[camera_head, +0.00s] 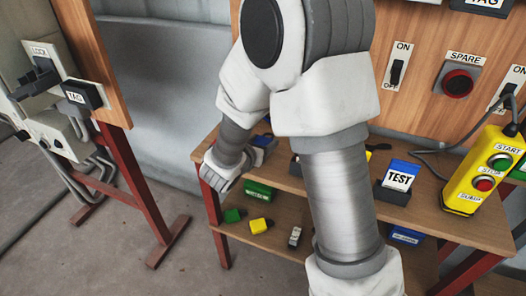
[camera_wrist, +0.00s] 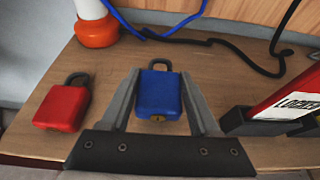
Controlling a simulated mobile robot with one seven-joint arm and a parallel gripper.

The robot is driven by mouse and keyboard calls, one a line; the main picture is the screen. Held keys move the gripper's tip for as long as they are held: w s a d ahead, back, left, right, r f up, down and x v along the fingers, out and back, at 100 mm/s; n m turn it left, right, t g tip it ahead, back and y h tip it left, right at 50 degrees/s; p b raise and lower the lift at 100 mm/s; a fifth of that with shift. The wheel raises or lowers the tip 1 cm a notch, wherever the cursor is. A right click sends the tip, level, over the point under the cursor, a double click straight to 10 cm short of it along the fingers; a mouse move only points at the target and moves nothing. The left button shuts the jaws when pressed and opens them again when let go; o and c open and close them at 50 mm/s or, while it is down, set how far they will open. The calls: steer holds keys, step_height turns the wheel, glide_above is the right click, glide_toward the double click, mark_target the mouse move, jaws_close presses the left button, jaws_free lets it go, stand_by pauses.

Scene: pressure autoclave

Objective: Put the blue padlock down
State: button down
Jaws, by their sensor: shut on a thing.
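The blue padlock (camera_wrist: 159,94) is between the two fingers of my gripper (camera_wrist: 157,78), which is shut on it. Its dark shackle points away from me toward the back of the wooden top. The padlock is over or on the wooden top (camera_wrist: 222,72); I cannot tell whether its underside touches. A red padlock (camera_wrist: 62,106) lies on the wood to the left, apart from my gripper. In the head view my arm hides much of the gripper area.
A white and orange cylinder (camera_wrist: 96,28) and blue and black cables stand behind. A black holder with a red-and-white card (camera_wrist: 288,100) is at right. In the head view, a TEST card (camera_head: 400,176) and yellow pendant (camera_head: 487,170) are right; a lower shelf holds green and yellow items.

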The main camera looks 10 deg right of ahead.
steer(key=shift+f, duration=1.15)
steer(key=shift+f+b, duration=0.2)
steer(key=shift+b, duration=0.25)
steer(key=shift+c, duration=0.6)
jaws_free()
steer(key=shift+r, duration=0.1)
